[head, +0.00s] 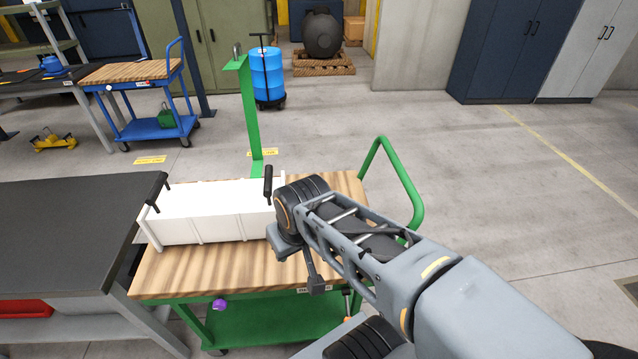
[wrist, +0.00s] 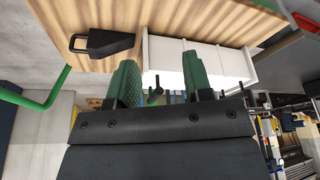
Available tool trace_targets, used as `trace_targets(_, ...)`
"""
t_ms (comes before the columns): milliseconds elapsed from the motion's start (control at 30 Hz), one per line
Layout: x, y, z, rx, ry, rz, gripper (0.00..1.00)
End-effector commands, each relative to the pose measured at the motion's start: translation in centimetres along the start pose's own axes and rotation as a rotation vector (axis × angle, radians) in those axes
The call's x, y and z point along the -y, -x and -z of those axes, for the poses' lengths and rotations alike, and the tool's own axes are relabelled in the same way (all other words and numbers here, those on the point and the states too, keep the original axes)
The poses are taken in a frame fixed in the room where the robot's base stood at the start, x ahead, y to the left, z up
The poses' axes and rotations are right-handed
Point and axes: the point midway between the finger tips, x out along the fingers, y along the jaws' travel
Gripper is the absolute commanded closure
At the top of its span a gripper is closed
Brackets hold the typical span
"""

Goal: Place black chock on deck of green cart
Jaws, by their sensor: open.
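The black chock (wrist: 103,42), a dark wedge with a loop handle, rests on the wooden deck in the wrist view. In the head view I cannot make it out; my arm covers that part of the deck. The green cart has a striped wooden deck (head: 190,275) and a green push handle (head: 400,180). The deck also shows in the wrist view (wrist: 215,18). My gripper (wrist: 160,78) has green-padded fingers spread apart with nothing held between them. The chock is outside the fingers, beyond the left one in the wrist view.
A white box (head: 205,212) with black upright handles stands on the deck, close to my gripper. A dark-topped table (head: 65,225) is left of the cart. A green post (head: 248,110) rises behind the deck. Open floor (head: 520,190) lies to the right.

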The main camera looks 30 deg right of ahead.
Motion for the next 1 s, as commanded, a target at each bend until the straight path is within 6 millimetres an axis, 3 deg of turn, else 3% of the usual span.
trace_targets(167,-1.2,-0.3,1.8,0.026,-0.152,-0.012,0.36)
trace_targets(267,-2.9,-1.1,4.5,0.063,-0.390,-0.035,0.27)
trace_targets(467,-8.5,-4.3,10.8,0.135,-1.012,-0.118,0.08)
trace_targets(700,-15.8,-9.3,15.0,0.183,-1.641,-0.236,0.06)
trace_targets(833,-18.5,-11.3,15.9,0.192,-1.855,-0.285,0.06)
trace_targets(1000,-20.2,-12.5,16.2,0.194,-1.991,-0.318,0.06)
